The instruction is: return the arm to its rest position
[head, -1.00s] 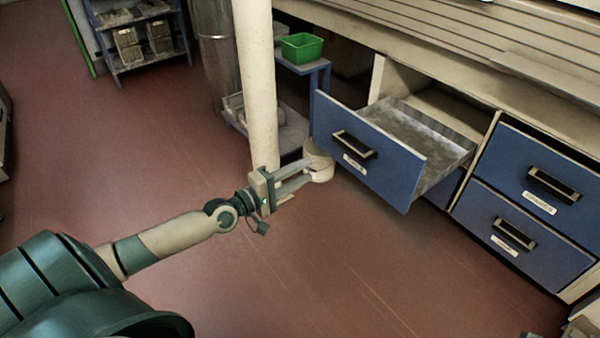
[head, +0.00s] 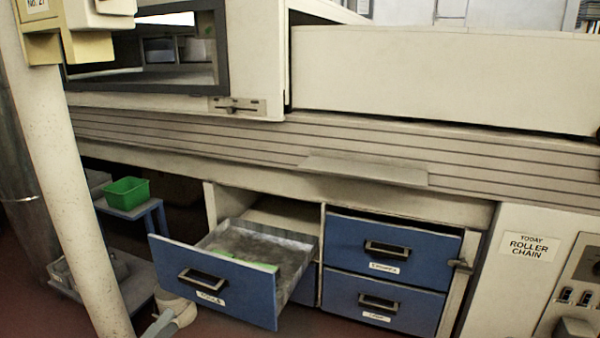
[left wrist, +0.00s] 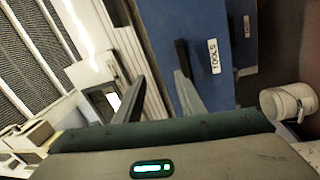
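My left gripper (head: 170,318) shows only in small part at the bottom left of the head view, below the front of the open blue drawer (head: 228,287). In the left wrist view the two fingers of this gripper (left wrist: 150,80) stand apart with nothing between them. The drawer front labelled TOOLS (left wrist: 226,30) lies beyond the fingers, and a dark handle (left wrist: 185,62) shows near one fingertip; I cannot tell whether they touch. A flat green thing (head: 262,267) lies in the drawer. My right gripper is out of view.
A cream pot (left wrist: 288,102) stands near the drawer. A pale post (head: 70,170) rises at the left, with a green bin (head: 127,193) on a blue stand behind it. Two shut drawers (head: 392,250) are right of the open one. The counter runs above.

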